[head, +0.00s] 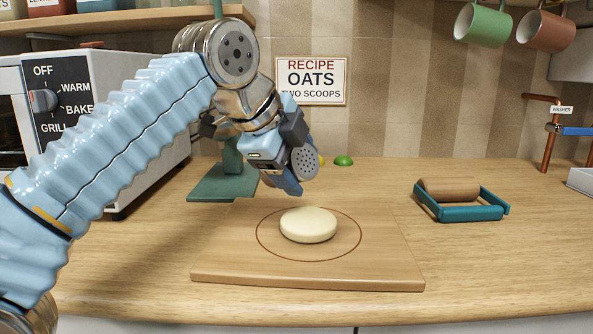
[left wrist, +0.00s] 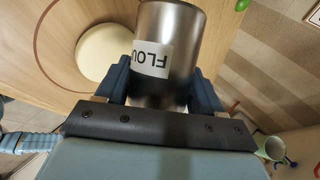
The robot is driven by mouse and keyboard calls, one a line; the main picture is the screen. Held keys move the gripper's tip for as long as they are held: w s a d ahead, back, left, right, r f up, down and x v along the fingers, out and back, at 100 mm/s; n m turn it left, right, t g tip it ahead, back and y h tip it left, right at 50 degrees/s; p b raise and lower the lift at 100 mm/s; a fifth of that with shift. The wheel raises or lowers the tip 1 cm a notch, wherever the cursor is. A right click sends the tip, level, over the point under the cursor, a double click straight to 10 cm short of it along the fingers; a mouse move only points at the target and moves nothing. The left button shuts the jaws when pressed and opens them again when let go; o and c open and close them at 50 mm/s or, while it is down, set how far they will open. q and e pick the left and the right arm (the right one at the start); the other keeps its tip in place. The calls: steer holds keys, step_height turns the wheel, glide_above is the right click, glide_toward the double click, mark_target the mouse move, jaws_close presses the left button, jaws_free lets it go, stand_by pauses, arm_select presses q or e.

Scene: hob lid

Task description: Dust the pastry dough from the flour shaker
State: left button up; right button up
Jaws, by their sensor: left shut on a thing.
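The pale round pastry dough (head: 308,225) lies inside a circle marked on the wooden board (head: 225,262). It also shows in the left wrist view (left wrist: 104,53). My left gripper (head: 286,160) is shut on the flour shaker, above and behind the dough, slightly to its left. The shaker's perforated end (head: 305,162) faces the camera and the shaker is tilted over on its side. In the left wrist view the steel flour shaker (left wrist: 178,40), with a partly hidden label reading "FLOU", sits between the two fingers. No falling flour shows. My right gripper is not in view.
A toaster oven (head: 130,110) stands at the left. A green stand (head: 222,185) is behind my left arm. A rolling pin in a teal cradle (head: 462,200) lies at the right. Mugs (head: 483,24) hang at the upper right.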

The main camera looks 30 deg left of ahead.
arm_select(q)
steer(key=shift+d+r+m+y+b, duration=0.1)
steer(key=shift+d+m+y+b, duration=0.25)
steer(key=shift+y, duration=0.45)
steer(key=shift+s+r+m+t+y+p, duration=0.1)
steer(key=shift+r+m+t+y+p, duration=0.25)
steer(key=shift+r+t+y, duration=0.25)
steer(key=y, duration=0.1)
steer(key=m+y, duration=0.1)
steer(key=y, duration=0.1)
steer(key=shift+s+d+r+m+t, duration=0.1)
steer(key=shift+d+r+m+t, duration=0.05)
steer(key=shift+d+m+t, duration=0.2)
steer(key=shift+d+m+t+y, duration=0.2)
steer(key=shift+m+t+y, duration=0.25)
steer(key=shift+t+y, duration=0.35)
steer(key=shift+s+d+r+m+y, duration=0.1)
steer(key=shift+r+m+y, duration=0.1)
steer(key=shift+m+y, duration=0.3)
